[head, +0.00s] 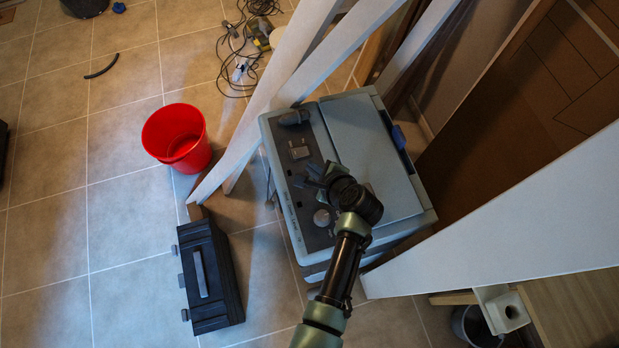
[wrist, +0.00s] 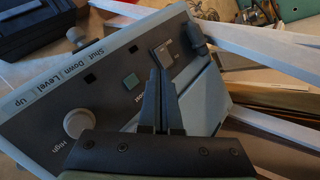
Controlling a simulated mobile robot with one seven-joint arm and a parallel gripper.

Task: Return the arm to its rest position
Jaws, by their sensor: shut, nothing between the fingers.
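My arm (head: 346,252) reaches up from the bottom of the head view, over a grey-blue machine with a dark control panel (head: 318,226). My gripper (head: 312,176) is above this panel. In the wrist view my gripper (wrist: 161,85) has its two dark fingers together, with nothing between them. I cannot tell whether the fingertips touch the panel.
White slanted beams (head: 262,105) stand close behind and left of the machine. A white board (head: 510,222) is at right. A black toolbox (head: 209,277) and a red bucket (head: 178,136) are on the tiled floor at left. Cables (head: 240,60) lie at the back. Floor at far left is mostly clear.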

